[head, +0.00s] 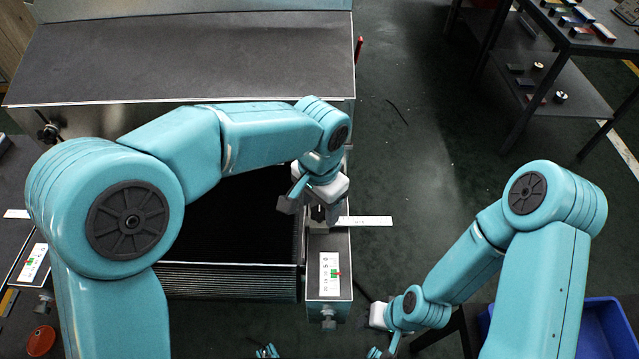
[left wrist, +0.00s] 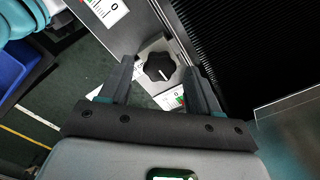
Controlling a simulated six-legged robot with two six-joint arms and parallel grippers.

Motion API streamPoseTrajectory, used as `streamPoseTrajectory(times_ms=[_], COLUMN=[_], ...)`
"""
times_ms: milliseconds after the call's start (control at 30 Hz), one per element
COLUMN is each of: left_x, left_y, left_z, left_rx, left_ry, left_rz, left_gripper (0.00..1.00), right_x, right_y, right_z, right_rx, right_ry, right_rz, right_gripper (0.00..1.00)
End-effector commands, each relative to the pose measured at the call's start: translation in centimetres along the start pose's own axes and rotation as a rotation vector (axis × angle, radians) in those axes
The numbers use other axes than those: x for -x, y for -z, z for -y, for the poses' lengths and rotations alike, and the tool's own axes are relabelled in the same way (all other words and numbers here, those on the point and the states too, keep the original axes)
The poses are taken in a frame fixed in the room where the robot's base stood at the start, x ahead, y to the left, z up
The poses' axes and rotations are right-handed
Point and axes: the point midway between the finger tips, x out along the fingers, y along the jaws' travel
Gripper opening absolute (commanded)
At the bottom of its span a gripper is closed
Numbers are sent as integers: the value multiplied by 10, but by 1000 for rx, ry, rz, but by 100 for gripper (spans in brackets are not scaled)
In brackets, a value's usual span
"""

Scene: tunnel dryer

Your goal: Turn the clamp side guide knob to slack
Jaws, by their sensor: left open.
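A black lobed knob (left wrist: 158,66) with a white pointer line sits on a grey plate at the side of the dark belt in the left wrist view. My left gripper (left wrist: 158,76) is open, with one finger on each side of the knob; I cannot tell whether either touches it. In the head view my left gripper (head: 314,205) is over the grey side housing and hides most of the knob (head: 318,213). A white label with green and red marks (left wrist: 172,98) lies beside the knob, partly hidden by a finger. My right gripper (head: 386,342) is low in the head view, its jaws unclear.
The dark ribbed belt (head: 235,240) runs left of the side housing (head: 328,300). A large dark hood (head: 190,60) stands behind. A white label strip (head: 365,221) sticks out to the right. A blue bin (head: 605,325) and a dark table (head: 575,35) stand at right.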

Motion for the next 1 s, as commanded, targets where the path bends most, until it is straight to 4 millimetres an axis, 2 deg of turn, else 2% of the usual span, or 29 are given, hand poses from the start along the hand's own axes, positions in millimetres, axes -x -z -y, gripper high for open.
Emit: streamPoseTrajectory(times_ms=[167,400,600,800,1000], left_x=[38,103,142,158,158], left_y=[1,1,0,0,0], left_z=[0,0,0,0,0], left_rx=[1,0,0,0,0], left_ry=[2,2,1,1,1], left_rz=[-7,-8,-7,-4,-4], left_gripper=[62,62,62,62,62], right_x=[5,13,19,21,21], right_y=[0,0,0,0,0], right_z=[2,5,7,8,8], right_rx=[0,0,0,0,0], right_ry=[0,0,0,0,0], right_rz=[0,0,0,0,0], right_gripper=[43,43,43,43,43])
